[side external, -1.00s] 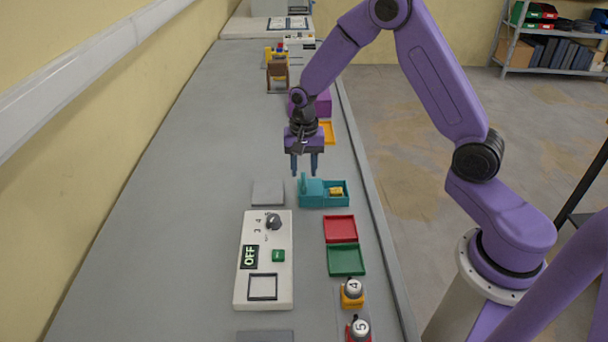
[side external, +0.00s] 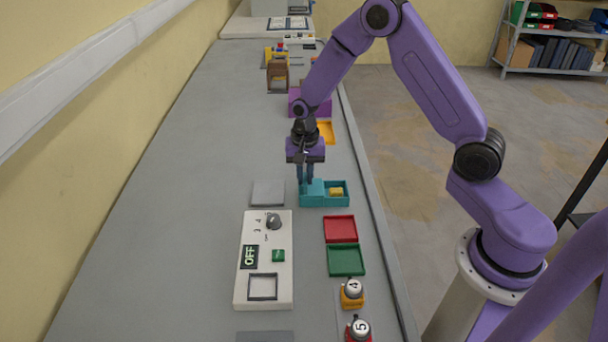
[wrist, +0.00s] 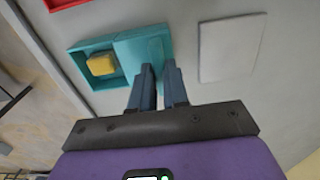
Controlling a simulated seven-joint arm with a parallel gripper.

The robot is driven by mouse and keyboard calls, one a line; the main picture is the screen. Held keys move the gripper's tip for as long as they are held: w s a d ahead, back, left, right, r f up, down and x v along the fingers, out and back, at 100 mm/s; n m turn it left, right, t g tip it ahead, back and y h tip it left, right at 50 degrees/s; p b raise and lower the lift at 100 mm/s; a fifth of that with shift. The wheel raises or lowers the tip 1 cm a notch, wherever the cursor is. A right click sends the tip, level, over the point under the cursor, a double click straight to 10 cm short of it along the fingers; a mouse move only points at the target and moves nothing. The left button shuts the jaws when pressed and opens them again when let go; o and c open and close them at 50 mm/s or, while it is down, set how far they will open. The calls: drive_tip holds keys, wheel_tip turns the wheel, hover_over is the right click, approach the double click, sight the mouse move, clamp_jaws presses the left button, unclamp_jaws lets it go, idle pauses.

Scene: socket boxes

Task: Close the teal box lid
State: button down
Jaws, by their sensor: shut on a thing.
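The teal box (side external: 338,201) stands on the bench, and its right part is open. A yellow block (side external: 336,191) lies in that open part; it also shows in the wrist view (wrist: 101,64). The teal lid (side external: 314,189) is at the box's left side, with its raised grip at the left end. My gripper (side external: 305,182) points down at that end, its two dark blue fingers close together and shut on the lid's grip. In the wrist view my gripper (wrist: 160,70) reaches the lid (wrist: 142,46), and the fingers mostly hide the grip.
A grey pad (side external: 268,193) lies just left of the box. A red tray (side external: 340,229) and a green tray (side external: 346,260) lie in front. The white panel (side external: 264,288) with a knob and OFF display stands at front left. An orange tray (side external: 326,132) is behind.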

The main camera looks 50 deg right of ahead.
drive_tip(key=s+d, duration=0.5)
drive_tip(key=shift+d, duration=0.15)
drive_tip(key=shift+s, duration=0.1)
drive_tip(key=c, duration=1.1)
unclamp_jaws()
drive_tip(key=shift+r, duration=0.45)
wheel_tip(320, 180, up, 17)
drive_tip(key=shift+f, duration=0.2)
